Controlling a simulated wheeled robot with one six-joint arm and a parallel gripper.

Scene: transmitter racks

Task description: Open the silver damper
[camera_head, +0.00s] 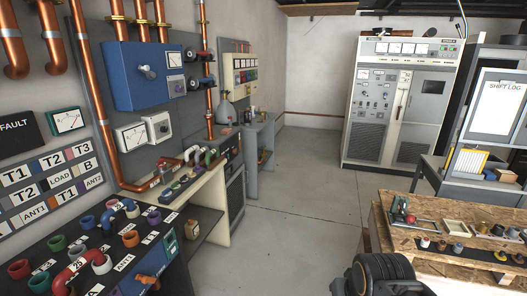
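I cannot pick out for certain which part is the silver damper. A blue box (150,90) on the left wall carries a small pale, silvery knob or handle (147,72) on its front. A small light-grey box with a round knob (158,127) is mounted below it, beside a white meter (132,137). The setting of these knobs is too small to tell. My gripper is not recognisable in this view.
A sloped black patch panel (60,266) with coloured sockets lies at lower left. Copper pipes (86,90) run along the wall. A tall transmitter cabinet (398,105) stands at the back. A wooden bench (455,215) is at right. The grey floor (310,200) between is clear.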

